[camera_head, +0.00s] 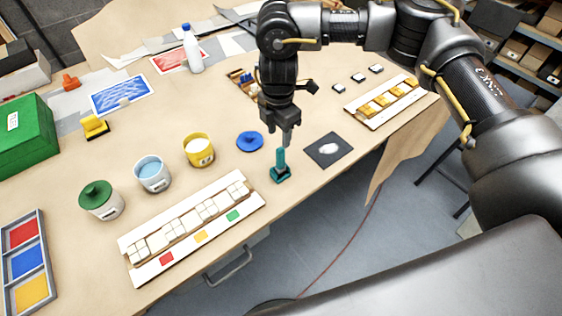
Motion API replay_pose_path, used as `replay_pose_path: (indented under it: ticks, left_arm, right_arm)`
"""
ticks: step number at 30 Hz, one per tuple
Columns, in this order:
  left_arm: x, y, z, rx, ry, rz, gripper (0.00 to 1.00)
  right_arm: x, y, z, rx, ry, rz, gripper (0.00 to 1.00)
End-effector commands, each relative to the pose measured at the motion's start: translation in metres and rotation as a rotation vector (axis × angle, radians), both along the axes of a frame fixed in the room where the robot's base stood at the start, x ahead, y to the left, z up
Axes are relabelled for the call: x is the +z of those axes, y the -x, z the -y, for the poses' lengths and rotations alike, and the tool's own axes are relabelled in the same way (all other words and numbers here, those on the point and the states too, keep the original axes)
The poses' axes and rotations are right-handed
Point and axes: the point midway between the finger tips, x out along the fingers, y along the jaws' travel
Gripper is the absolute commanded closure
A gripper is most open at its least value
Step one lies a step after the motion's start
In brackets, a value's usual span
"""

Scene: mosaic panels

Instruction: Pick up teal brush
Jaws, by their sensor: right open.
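The teal brush (281,170) stands upright on the table near its front edge, with its broad end down on the wood. My right gripper (286,138) is above it, pointing down, with its fingertips close to the top of the brush handle. The gripper is open. I cannot tell whether the fingers are around the handle or just above it. My left gripper is not in view.
A black square with a white patch (328,149) lies right of the brush. A blue lid (250,141) lies behind it. A yellow pot (199,151) and a white tile panel (139,278) are to the left. The table edge is close in front.

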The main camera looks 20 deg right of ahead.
Motion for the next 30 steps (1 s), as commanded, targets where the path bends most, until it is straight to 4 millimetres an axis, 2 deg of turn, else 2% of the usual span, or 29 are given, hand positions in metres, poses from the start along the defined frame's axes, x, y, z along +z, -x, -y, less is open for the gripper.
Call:
replay_pose_path:
  ticks: [5,15,22,27,30]
  left_arm:
    - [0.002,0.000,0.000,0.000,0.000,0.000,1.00]
    - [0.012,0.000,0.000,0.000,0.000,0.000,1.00]
    - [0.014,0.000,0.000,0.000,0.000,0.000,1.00]
    - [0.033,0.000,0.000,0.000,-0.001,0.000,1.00]
    - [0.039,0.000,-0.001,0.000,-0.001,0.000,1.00]
  right_arm:
    - [-0.004,0.000,0.002,-0.006,0.006,-0.004,0.55]
    - [-0.050,0.000,0.002,-0.004,0.004,-0.003,0.55]
    - [-0.056,-0.001,0.002,-0.003,0.004,0.000,0.55]
    - [-0.073,-0.001,0.005,-0.005,0.006,-0.003,0.55]
    - [-0.090,-0.002,0.006,-0.005,0.006,-0.003,0.55]
